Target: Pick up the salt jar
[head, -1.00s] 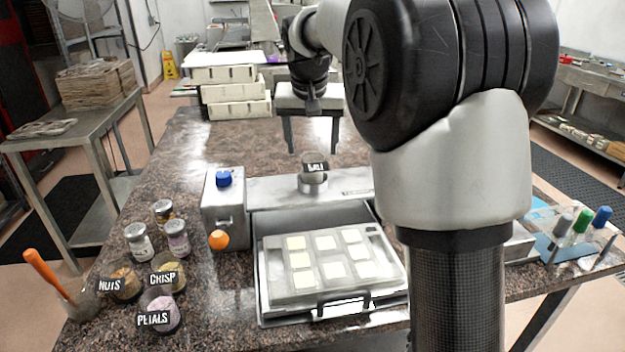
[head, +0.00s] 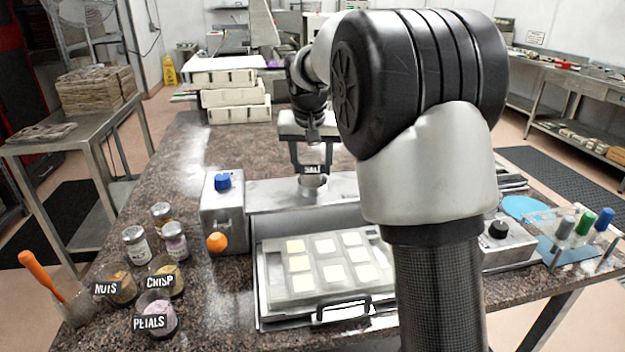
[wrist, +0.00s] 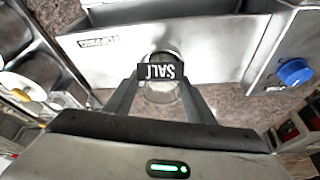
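The salt jar (head: 312,187) stands upright in the head view behind the open mould tray, at the grey machine's back ledge, with a black SALT label. My gripper (head: 312,170) is above it, pointing down, with one finger on each side of the jar's upper part. In the wrist view the jar (wrist: 162,92) lies between the two fingers (wrist: 160,82), its label reading upside down. The fingers are apart; I see no clear contact with the jar. The lower part of the jar is partly hidden by the machine's ledge.
A grey box with a blue knob (head: 222,182) stands left of the jar. The mould tray (head: 285,262) is in front. Small jars and labelled cups, such as petals (head: 158,312), stand at the left. White crates (head: 235,97) are stacked behind.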

